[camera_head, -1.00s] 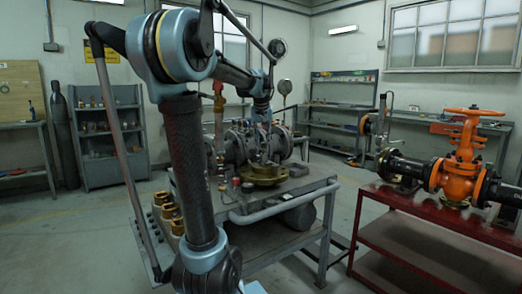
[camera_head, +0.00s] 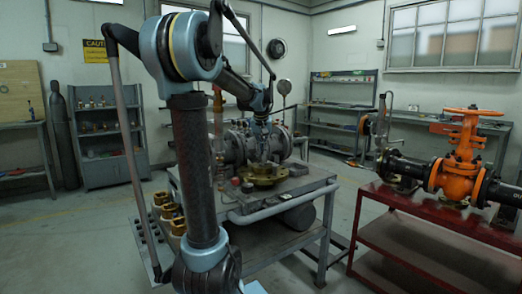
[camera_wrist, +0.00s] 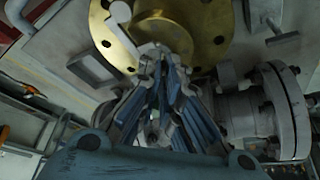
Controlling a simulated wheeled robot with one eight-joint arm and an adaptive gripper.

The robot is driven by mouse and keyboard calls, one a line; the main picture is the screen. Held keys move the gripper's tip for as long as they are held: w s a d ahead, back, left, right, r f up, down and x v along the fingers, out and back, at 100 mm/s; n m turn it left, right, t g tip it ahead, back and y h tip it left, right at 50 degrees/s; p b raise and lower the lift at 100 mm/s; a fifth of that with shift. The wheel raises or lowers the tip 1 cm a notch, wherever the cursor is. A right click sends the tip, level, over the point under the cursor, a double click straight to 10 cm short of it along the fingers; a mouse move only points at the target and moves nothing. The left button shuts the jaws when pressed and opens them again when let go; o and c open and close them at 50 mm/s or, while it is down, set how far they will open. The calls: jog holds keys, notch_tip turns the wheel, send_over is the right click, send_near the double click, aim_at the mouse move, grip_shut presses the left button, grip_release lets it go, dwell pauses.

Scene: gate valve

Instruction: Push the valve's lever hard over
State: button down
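A round brass flange (camera_wrist: 209,27) with bolt holes sits on the grey bench and fills the top middle of the wrist view. In the head view the brass flange (camera_head: 264,173) is on the bench top, below my gripper. A pale grey lever (camera_wrist: 121,14) with a rounded end reaches across the flange's left side. My gripper (camera_wrist: 157,54) points at the flange, its blue-grey fingers drawn together at the tips, close to the lever's inner part. Whether the tips touch the lever is unclear. In the head view my gripper (camera_head: 265,150) stands over the flange and the lever cannot be made out.
Grey flanged pipework (camera_wrist: 285,110) lies close on the gripper's right in the wrist view. The grey bench (camera_head: 305,187) has a pipe rail along its front. An orange valve (camera_head: 460,178) stands on a red table at the right. Yellow fittings (camera_head: 172,212) sit at the bench's left.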

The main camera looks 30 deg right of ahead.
jog(key=shift+w+a+m, duration=0.15)
jog(key=shift+m, duration=0.25)
jog(key=c, duration=1.8)
grip_release()
jog(key=v, duration=1.2)
jog(key=shift+w+a, duration=0.2)
